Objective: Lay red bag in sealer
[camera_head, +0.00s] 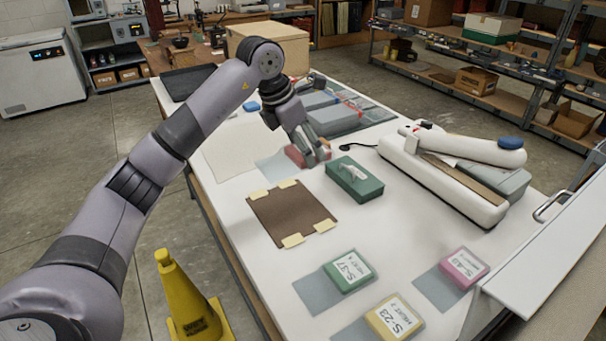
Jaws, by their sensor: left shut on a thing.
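My left gripper (312,158) reaches over the middle of the white table and is shut on the red bag (294,156). Only part of the bag's red block shows beside the fingers, and its clear film (271,166) spreads to the left. I cannot tell whether the bag touches the table. The sealer (442,183), long and white with a raised arm and a blue knob (510,142), stands to the right of the gripper. My right gripper is not in view.
A green tissue box (354,181) stands between gripper and sealer. A brown board (291,213) with cream tabs lies in front. Green (348,271), yellow (394,317) and pink (464,266) labelled bags lie near the front. A yellow floor sign (187,298) stands beside the table.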

